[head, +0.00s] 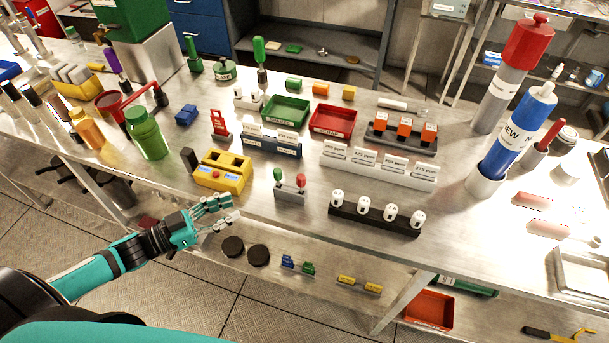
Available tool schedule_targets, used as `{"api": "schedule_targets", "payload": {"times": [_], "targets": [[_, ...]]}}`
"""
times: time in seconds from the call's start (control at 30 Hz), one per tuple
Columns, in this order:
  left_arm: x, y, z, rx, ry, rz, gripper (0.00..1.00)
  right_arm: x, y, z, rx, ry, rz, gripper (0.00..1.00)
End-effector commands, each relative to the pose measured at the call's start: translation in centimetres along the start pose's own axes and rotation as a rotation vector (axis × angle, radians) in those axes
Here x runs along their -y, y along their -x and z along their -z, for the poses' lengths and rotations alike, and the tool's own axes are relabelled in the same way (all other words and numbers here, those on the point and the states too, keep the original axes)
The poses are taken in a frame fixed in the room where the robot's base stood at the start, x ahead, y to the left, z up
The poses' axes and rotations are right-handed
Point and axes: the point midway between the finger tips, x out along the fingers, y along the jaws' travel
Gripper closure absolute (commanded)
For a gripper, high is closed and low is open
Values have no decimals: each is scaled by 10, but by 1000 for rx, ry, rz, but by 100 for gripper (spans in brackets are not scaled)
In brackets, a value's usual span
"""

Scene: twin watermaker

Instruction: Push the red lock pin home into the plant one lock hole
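A small grey holder (290,190) stands near the front edge of the bench, with a red-topped pin (301,180) upright on its right and a green-topped pin (278,174) on its left. The red-topped one looks like the red lock pin. I cannot make out which opening is the plant one lock hole. My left gripper (222,209), teal with dark joints, is in front of the bench edge, left of and apart from the holder. Its fingers are spread, and I see nothing between them. My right gripper is not in view.
A yellow box (222,171) stands behind my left gripper. A black rack with white cylinders (375,213) stands right of the pin holder. Green (286,110) and red (332,121) trays lie farther back. A lower shelf holds dark discs (258,255). Bare bench lies around the pin holder.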

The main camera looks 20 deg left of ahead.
Motion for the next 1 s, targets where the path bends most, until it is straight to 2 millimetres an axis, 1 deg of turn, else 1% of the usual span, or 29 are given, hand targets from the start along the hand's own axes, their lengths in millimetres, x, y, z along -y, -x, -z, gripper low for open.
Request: {"api": "schedule_targets", "payload": {"times": [0.03, 0.1, 0.2, 0.27, 0.43, 0.6, 0.7, 0.87, 1.0], "targets": [[-10, -2, 12, -20, 2, -47, 69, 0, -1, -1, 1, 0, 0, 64], [-18, -6, 24, -38, 7, -83, 69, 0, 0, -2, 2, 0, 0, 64], [-21, -17, 30, -49, 9, -96, 69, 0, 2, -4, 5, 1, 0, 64], [-22, -28, 32, -51, 8, -94, 69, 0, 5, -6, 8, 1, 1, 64], [-24, -67, 35, -52, 7, -91, 69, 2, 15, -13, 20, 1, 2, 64], [-27, -102, 36, -50, 8, -91, 69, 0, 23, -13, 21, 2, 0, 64], [-29, -116, 35, -48, 9, -90, 69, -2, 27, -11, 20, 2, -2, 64], [-30, -127, 34, -45, 8, -90, 69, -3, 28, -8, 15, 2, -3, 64], [-31, -140, 40, -47, 8, -90, 69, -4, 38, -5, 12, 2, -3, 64]]}}
